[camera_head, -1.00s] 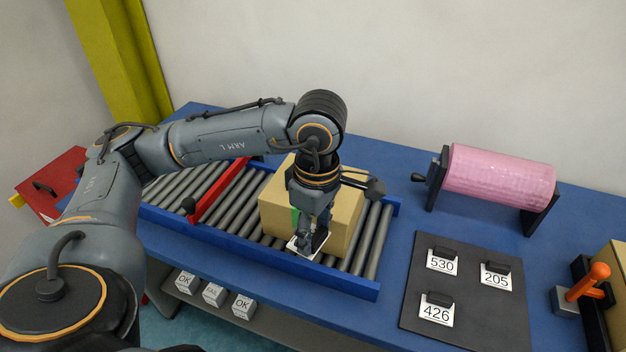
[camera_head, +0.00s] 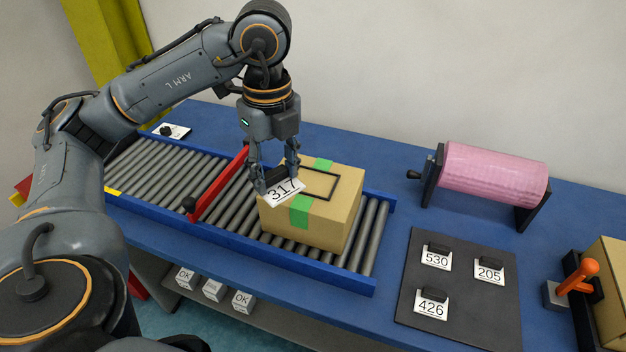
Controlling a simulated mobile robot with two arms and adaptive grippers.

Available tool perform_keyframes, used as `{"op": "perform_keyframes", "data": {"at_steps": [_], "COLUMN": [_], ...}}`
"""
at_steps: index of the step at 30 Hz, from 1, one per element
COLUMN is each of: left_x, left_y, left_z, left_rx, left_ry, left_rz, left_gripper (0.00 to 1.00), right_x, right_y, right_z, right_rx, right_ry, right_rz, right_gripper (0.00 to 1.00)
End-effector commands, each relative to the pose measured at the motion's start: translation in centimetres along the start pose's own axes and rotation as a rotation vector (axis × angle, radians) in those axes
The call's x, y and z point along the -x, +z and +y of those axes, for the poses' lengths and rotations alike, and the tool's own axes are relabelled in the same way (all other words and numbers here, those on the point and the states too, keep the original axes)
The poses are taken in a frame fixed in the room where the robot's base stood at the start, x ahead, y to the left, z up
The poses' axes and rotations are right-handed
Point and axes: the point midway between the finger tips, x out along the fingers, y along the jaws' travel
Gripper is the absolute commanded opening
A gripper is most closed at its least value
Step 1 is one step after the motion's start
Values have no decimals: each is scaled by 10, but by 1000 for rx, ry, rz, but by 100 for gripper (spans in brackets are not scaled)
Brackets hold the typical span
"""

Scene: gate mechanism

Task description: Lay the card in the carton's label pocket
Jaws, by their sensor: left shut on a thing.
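The carton (camera_head: 330,226) sits on the roller conveyor, with green tape over its top and front. Its label pocket (camera_head: 335,188) is a black rectangular frame on the top face, partly hidden by my gripper. My left gripper (camera_head: 277,183) is shut on the black grip of the white card marked 317 (camera_head: 287,194). The card is tilted and shows at the left part of the carton's top, left of the pocket. I cannot tell whether it touches the carton. My right gripper is not in view.
A red gate bar (camera_head: 217,186) crosses the conveyor (camera_head: 170,165) left of the carton. A dark board (camera_head: 460,315) holds cards 530, 205 and 426. A pink roll (camera_head: 495,174) stands behind it. An orange-handled lever (camera_head: 580,277) is at the right.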

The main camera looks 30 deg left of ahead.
Motion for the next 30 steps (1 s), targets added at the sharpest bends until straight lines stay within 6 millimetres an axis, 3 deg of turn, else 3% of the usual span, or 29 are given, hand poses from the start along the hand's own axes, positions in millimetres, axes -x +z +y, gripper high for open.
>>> {"op": "perform_keyframes", "data": {"at_steps": [6,11,14,23,30], "left_x": [16,18,11,-21,-62], "left_y": [8,11,15,41,55], "left_z": [5,3,-10,-77,-108], "left_rx": [382,492,505,502,501], "left_ry": [-4,-3,1,4,2], "left_rz": [7,11,13,15,11], "left_gripper": [27,27,27,27,27], "right_x": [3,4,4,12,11], "right_y": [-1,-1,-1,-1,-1], "right_z": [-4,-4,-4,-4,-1], "right_rx": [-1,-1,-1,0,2], "right_ry": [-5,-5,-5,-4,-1], "right_rz": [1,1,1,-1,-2], "right_gripper": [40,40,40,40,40]}}
